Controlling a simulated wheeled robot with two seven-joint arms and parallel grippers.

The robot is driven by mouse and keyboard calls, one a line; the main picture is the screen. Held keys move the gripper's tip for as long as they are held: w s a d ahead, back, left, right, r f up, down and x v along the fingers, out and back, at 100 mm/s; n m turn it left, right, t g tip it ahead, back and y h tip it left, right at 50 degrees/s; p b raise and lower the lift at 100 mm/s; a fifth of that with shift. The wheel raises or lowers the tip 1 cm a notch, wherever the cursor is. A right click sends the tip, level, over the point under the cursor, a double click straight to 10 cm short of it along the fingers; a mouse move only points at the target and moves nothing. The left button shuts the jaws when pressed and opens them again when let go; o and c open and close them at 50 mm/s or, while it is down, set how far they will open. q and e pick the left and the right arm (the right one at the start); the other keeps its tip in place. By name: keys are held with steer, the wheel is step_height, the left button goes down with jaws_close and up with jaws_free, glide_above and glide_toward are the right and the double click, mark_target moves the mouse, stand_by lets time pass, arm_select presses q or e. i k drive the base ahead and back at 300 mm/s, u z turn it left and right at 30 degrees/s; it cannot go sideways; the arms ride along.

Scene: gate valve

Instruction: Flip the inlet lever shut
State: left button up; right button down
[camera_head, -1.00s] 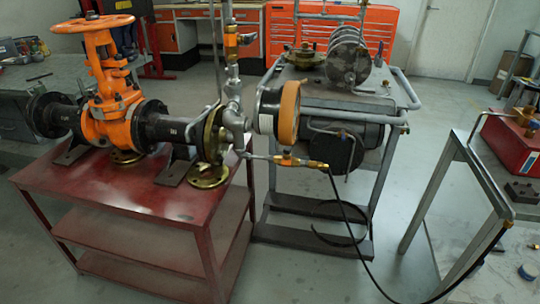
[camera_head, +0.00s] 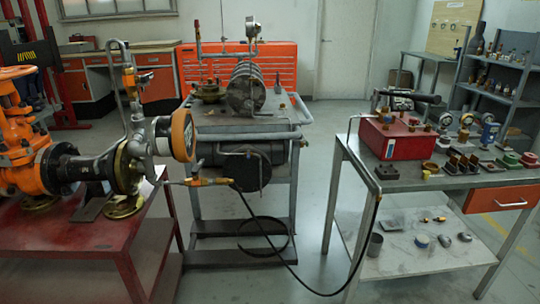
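The orange gate valve (camera_head: 18,135) with its handwheel stands on a red table at the left edge, partly cut off. A dark pipe (camera_head: 95,166) runs from it to a flange and grey fittings. A small orange and brass valve (camera_head: 208,181) sits on the lower branch, where the black hose (camera_head: 270,232) joins. Another small orange-handled valve (camera_head: 137,79) sits on the upright pipe. I cannot tell which carries the inlet lever, nor its position. A round gauge with an orange rim (camera_head: 182,135) stands beside the fittings. Neither gripper is in view.
The red table (camera_head: 90,238) is at left. A grey pump cart (camera_head: 235,125) stands behind it. A steel bench (camera_head: 460,178) with a red box (camera_head: 396,136) and several fittings is at right. The hose loops over the open floor (camera_head: 310,210) between.

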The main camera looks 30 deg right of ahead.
mark_target(195, 170)
steer(key=z, duration=0.65)
steer(key=i, duration=1.95)
steer(key=u, duration=1)
